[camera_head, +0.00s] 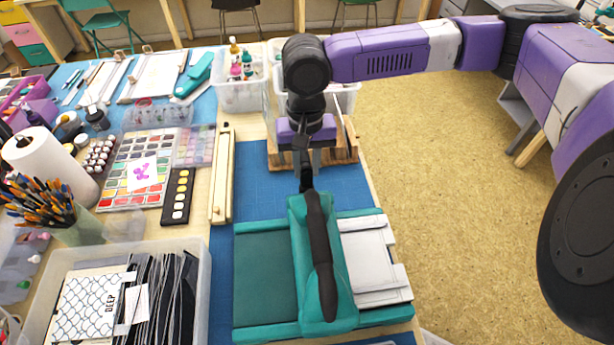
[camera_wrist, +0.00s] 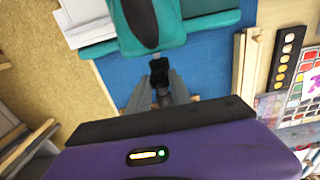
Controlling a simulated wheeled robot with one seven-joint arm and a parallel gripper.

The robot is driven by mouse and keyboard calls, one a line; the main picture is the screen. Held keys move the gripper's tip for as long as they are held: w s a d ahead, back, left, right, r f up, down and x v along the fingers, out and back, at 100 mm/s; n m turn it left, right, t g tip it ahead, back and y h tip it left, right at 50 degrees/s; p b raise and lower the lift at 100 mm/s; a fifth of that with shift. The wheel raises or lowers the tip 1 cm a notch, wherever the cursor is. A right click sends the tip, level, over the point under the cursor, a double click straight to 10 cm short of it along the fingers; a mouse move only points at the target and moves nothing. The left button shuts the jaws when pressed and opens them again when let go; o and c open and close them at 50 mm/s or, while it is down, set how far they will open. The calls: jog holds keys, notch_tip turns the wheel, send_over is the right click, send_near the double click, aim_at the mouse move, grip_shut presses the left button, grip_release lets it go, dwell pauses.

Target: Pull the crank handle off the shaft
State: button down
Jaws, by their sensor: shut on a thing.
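A teal machine (camera_head: 262,265) stands on the blue mat, with a long black grip (camera_head: 318,250) along its raised middle. My gripper (camera_head: 306,165) is at the machine's far end, pointing down. In the wrist view its two grey fingers (camera_wrist: 158,92) are closed on a small black piece (camera_wrist: 158,70), which seems to be the crank handle. It lies close to the machine's teal end (camera_wrist: 150,40); I cannot tell whether they touch. The shaft cannot be made out.
A wooden rack (camera_head: 345,143) stands just behind my gripper, with clear plastic bins (camera_head: 240,92) beyond. A long wooden box (camera_head: 223,178) and paint palettes (camera_head: 140,170) lie to the left. A file bin (camera_head: 200,300) stands at front left. Blue mat (camera_head: 262,190) is bare beside the gripper.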

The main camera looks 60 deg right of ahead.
jog(key=shift+w+d, duration=0.2)
jog(key=shift+r, duration=0.1)
jog(key=shift+r+p, duration=2.95)
